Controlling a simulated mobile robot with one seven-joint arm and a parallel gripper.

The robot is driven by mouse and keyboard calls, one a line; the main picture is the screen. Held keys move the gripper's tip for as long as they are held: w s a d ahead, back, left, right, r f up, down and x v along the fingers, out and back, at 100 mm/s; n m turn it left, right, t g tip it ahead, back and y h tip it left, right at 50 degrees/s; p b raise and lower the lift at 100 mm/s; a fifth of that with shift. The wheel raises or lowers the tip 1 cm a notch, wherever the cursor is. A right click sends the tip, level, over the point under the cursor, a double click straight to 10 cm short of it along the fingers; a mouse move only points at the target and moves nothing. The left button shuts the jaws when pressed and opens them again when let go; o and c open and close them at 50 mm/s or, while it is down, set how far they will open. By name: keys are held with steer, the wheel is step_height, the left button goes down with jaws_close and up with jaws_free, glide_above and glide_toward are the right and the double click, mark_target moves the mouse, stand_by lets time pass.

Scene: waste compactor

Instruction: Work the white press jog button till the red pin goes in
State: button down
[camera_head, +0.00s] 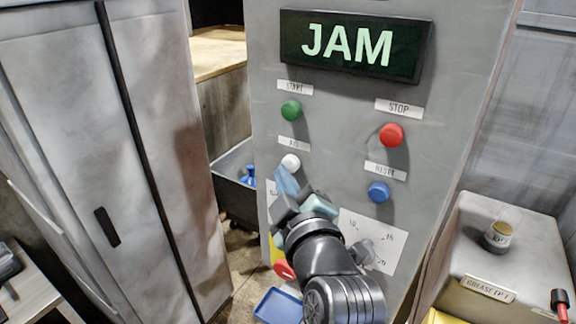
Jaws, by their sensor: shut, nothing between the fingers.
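The white jog button (290,161) is on the grey panel (340,130), under a small label and below the green button. My gripper (286,180) is shut and empty, its tips just below the white button and overlapping its lower edge in the picture. I cannot tell whether they touch it. A white dial plate (385,225) with numbers is lower on the panel, partly hidden by my arm. I cannot make out a red pin; a red and yellow part (283,269) shows low beside my arm, mostly hidden.
The display (355,45) reads JAM. A green start button (291,110), red stop button (392,134) and blue reset button (378,192) surround the white one. A blue tray (278,306) lies below. A grease box (490,250) stands right, a grey cabinet (90,150) left.

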steer(key=shift+w+d, duration=0.35)
steer(key=shift+w, duration=0.05)
stand_by(2.3)
steer(key=shift+s+a, duration=0.55)
steer(key=shift+s, duration=0.2)
steer(key=shift+a, duration=0.1)
steer(key=s+a, duration=0.1)
steer(key=s, duration=0.1)
steer(key=s+a, duration=0.1)
steer(key=s, duration=0.1)
steer(key=shift+a, duration=0.4)
stand_by(0.3)
